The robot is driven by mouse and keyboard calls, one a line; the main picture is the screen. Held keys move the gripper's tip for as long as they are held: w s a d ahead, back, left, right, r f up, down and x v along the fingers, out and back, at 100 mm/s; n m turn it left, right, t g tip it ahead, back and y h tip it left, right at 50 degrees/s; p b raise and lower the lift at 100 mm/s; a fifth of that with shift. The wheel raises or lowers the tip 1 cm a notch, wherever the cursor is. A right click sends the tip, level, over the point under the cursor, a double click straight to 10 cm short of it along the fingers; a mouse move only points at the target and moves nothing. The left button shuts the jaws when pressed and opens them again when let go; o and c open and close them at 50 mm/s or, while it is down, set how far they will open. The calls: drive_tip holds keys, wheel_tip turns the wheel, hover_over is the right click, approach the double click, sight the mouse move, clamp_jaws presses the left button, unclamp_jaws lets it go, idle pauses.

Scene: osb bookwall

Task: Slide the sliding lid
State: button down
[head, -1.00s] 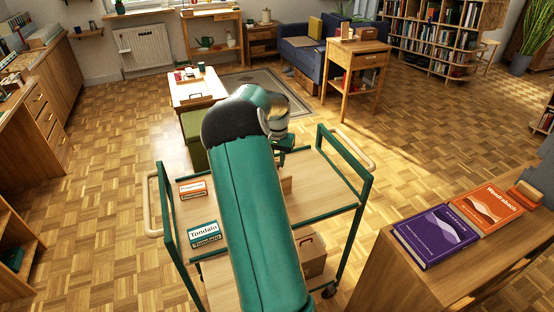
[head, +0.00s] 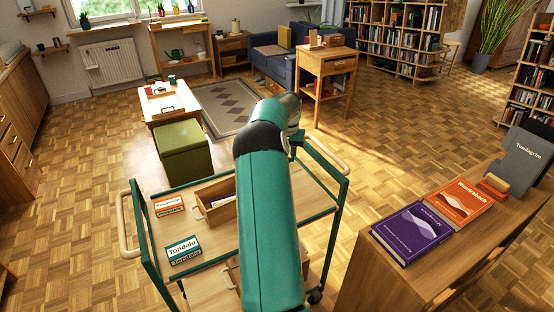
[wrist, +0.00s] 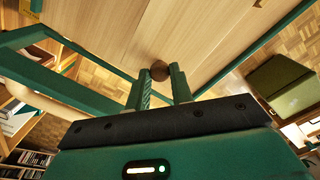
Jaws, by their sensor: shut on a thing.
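In the wrist view, my gripper (wrist: 162,78) has its two green fingers on either side of a round brown knob (wrist: 160,69), closed on it. Pale wood boards (wrist: 195,35) spread beyond it; I cannot tell which part is the sliding lid. In the head view, a wooden box (head: 213,213) with a handle on its left end stands on the green-framed trolley (head: 222,243). Its left part is open and something white shows inside. My arm hides its right part, the lid and my fingertips.
Orange (head: 169,205) and white-green (head: 183,250) boxes lie on the trolley's left side. A green stool (head: 185,154) stands behind it. A cabinet at right bears a purple book (head: 409,233) and an orange book (head: 460,202). Parquet floor is open between the furniture.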

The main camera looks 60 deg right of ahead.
drive_tip(key=shift+s+d, duration=0.2)
drive_tip(key=shift+d, duration=0.1)
drive_tip(key=c, duration=1.2)
unclamp_jaws()
drive_tip(key=shift+r, duration=0.1)
wheel_tip(320, 180, up, 14)
drive_tip(key=shift+a+f, duration=0.1)
drive_tip(key=shift+f, duration=0.1)
